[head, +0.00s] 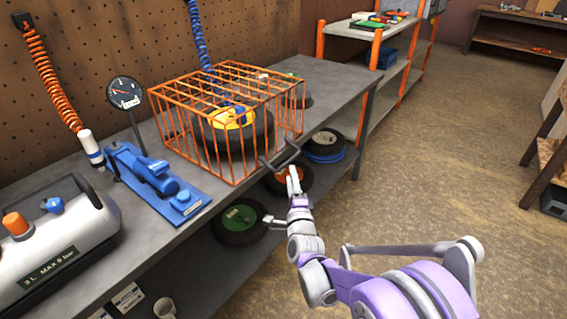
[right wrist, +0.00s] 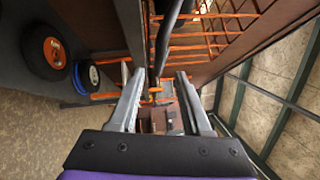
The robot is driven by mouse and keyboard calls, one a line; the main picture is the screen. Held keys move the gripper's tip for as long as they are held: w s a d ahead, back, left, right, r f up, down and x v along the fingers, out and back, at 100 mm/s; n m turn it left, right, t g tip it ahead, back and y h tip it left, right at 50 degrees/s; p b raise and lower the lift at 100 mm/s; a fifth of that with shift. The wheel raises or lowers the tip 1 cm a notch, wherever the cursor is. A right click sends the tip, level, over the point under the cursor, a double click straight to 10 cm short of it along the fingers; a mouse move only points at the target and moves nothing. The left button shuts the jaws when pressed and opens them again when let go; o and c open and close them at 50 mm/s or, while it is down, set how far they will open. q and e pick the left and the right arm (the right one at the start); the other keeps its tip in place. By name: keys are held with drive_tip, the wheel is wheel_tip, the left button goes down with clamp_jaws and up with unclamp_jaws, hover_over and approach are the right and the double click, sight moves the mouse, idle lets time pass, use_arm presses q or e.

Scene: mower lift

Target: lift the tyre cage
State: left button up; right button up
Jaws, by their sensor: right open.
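The orange wire tyre cage (head: 235,87) stands on the grey workbench, with a dark tyre with a yellow hub (head: 232,122) inside it. A dark bar handle (head: 281,156) sticks out from the cage's front side. My right gripper (head: 293,176) is just below the handle, in front of the bench edge. In the right wrist view its two fingers (right wrist: 160,78) are apart and empty. The dark handle (right wrist: 168,38) shows there at the fingertips, running upward in the picture; I cannot tell whether it touches them. My left gripper is not in view.
A blue tool (head: 158,180) with a gauge (head: 124,93) and a grey air tank (head: 52,245) stand left of the cage. Wheels (head: 240,222) lie on the lower shelf. A blue coiled hose (head: 201,35) hangs behind the cage. The floor (head: 440,150) at right is clear.

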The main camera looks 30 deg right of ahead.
sight(288, 160)
drive_tip(key=x, duration=0.7)
drive_tip(key=shift+w+b, duration=0.15)
drive_tip(key=shift+b, duration=0.15)
clamp_jaws()
idle(1.0)
